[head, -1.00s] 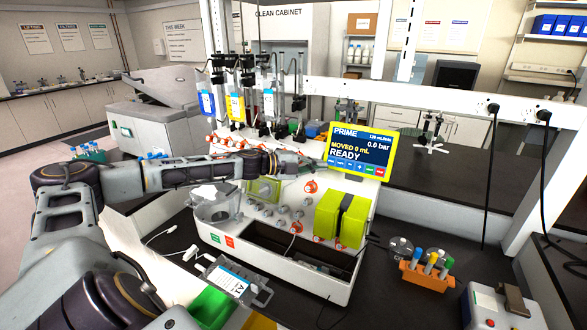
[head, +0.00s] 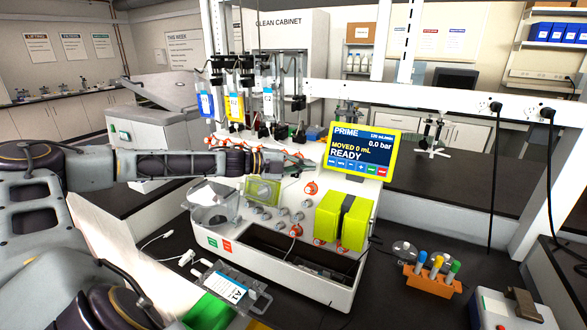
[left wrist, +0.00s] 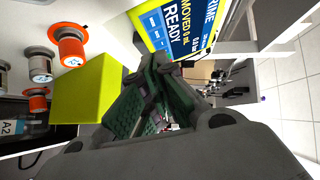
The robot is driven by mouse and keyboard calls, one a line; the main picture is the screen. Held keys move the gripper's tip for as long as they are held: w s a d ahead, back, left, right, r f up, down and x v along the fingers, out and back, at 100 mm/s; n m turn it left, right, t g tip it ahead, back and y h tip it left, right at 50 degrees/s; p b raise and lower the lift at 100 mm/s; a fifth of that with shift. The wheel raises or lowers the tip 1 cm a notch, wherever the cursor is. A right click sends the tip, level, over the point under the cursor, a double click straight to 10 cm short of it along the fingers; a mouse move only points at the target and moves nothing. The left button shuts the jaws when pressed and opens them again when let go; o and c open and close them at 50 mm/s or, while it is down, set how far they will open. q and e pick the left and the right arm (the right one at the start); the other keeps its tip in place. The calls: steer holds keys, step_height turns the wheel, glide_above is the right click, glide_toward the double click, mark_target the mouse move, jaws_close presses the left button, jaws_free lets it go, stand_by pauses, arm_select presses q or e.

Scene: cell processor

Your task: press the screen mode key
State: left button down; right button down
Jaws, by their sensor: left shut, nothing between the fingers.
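The yellow-framed screen (head: 360,149) stands on top of the white cell processor (head: 230,235). It reads PRIME, MOVED 0 mL, READY and 0.0 bar. A row of small keys (head: 350,166) runs along its lower edge: blue at the left, then green and red. Their labels are too small to read, so I cannot tell which is the mode key. My left gripper (head: 309,163) is shut and empty, just left of the screen's lower left corner and apart from it. In the left wrist view its fingers (left wrist: 150,75) point toward the screen (left wrist: 180,30). My right gripper is not in view.
Orange-ringed knobs (head: 311,188) and a yellow-green block (head: 343,220) sit on the machine's front below the screen. Hanging bags (head: 236,106) are behind my left arm. A tube rack (head: 432,280) stands on the dark bench at right.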

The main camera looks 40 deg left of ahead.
arm_select(q)
steer(key=shift+b+v, duration=0.65)
steer(key=shift+v, duration=1.3)
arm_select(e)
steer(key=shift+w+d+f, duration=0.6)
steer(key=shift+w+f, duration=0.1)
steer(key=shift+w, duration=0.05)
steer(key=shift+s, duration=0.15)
